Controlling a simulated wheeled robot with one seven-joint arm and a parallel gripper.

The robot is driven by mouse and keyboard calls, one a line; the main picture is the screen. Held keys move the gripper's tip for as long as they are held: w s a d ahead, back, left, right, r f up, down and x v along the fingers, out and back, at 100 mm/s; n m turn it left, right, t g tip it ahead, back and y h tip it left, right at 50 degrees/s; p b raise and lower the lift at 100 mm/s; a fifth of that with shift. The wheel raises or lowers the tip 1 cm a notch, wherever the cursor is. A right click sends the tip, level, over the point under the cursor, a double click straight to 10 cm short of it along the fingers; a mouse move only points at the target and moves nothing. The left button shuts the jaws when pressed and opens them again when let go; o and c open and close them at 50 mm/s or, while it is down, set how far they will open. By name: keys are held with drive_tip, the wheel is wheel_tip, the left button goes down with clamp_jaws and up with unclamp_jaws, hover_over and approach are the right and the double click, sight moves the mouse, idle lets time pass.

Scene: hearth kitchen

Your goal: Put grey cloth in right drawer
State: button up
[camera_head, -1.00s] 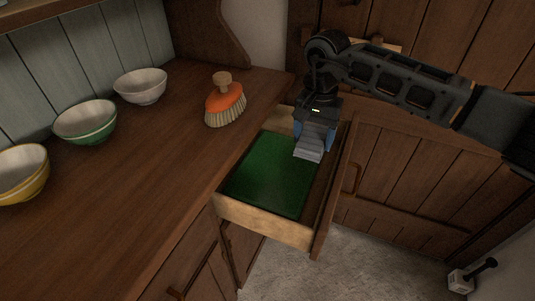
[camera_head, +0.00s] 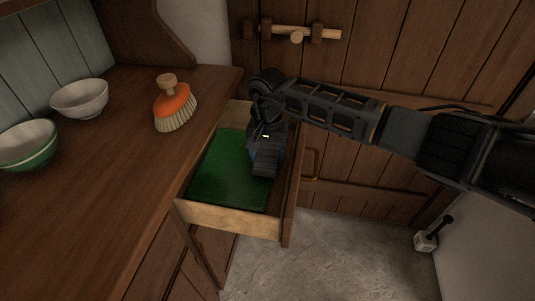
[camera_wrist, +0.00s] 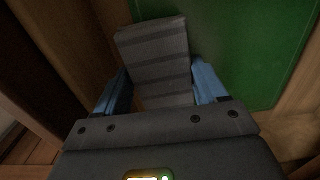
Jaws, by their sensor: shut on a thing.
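The grey cloth (camera_wrist: 155,52) is a folded, striped bundle held between the blue fingers of my gripper (camera_wrist: 160,92) in the wrist view. In the head view the cloth (camera_head: 264,170) hangs below my gripper (camera_head: 266,152). Both are over the right side of the open drawer (camera_head: 230,217), which is pale wood with a green lining (camera_head: 228,172). The gripper is low, at or just inside the drawer opening. I cannot tell whether the cloth touches the drawer floor.
An orange brush (camera_head: 174,103) stands on the wooden counter (camera_head: 130,170), with a white bowl (camera_head: 80,99) and a green bowl (camera_head: 28,144) to its left. A plank door (camera_head: 380,60) with a latch is behind.

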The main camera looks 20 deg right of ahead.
sight(267, 156)
drive_tip(key=shift+f, duration=0.1)
drive_tip(key=shift+f+b, duration=0.3)
drive_tip(key=shift+f, duration=0.05)
drive_tip(key=shift+f, duration=0.2)
drive_tip(key=o, duration=1.1)
drive_tip(key=shift+r, duration=0.1)
wheel_tip(267, 156, up, 13)
drive_tip(key=shift+p, duration=0.3)
